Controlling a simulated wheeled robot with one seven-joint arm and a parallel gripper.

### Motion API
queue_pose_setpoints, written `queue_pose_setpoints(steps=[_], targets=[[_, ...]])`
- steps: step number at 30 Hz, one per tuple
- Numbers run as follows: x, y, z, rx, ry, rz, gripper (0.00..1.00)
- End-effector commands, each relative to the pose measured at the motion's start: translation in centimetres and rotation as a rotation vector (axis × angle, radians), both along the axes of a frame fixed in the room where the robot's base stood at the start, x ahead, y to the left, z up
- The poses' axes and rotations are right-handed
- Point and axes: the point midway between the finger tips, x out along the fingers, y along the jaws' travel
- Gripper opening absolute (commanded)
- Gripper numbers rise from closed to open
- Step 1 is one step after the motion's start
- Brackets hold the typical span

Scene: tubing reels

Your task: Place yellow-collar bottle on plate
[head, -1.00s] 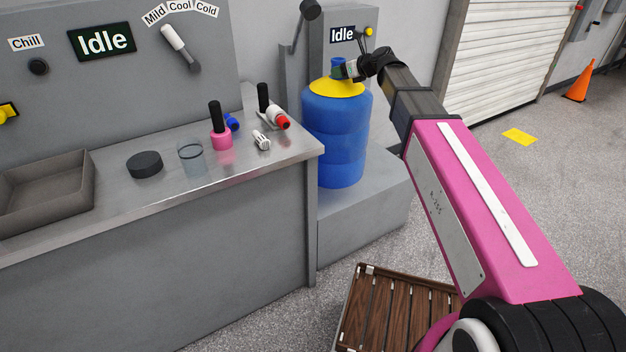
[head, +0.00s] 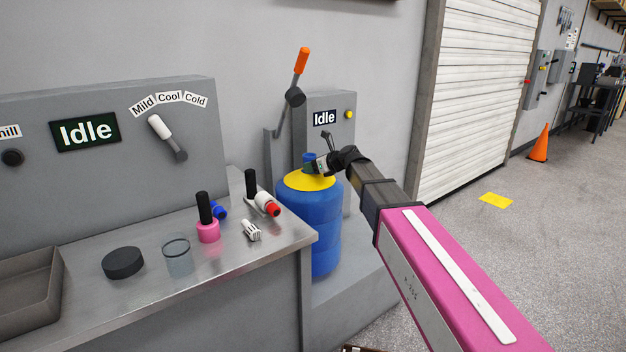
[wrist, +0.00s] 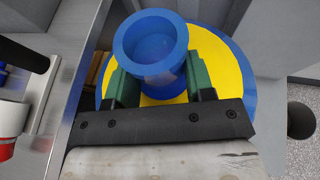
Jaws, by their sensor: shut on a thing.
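The large blue bottle (head: 327,225) with a yellow collar (head: 305,181) stands upright over the grey low ledge (head: 350,300) in front of a lever machine. Whether its base touches the ledge is hidden. My gripper (head: 318,163) is at the top of the bottle, shut on its blue neck. In the wrist view, the green fingers (wrist: 155,85) sit on both sides of the blue neck (wrist: 150,48), above the yellow collar (wrist: 222,72). No separate plate can be made out; the grey ledge is the surface below the bottle.
The machine has a lever with an orange handle (head: 301,61) and an "Idle" sign (head: 324,118). The metal counter (head: 220,275) at left holds a pink bottle (head: 208,232), a glass (head: 177,258) and a black disc (head: 122,263). Open floor (head: 560,250) lies at right.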

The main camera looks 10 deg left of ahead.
Motion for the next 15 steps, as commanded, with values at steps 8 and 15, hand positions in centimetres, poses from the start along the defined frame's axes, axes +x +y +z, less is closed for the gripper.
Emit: queue_pose_setpoints(steps=[8, 15], targets=[[0.0, 0.0, -2.2, 0.002, 0.002, -0.001, 0.00], [0.0, 0.0, -3.9, 0.002, 0.000, -0.001, 0.00]])
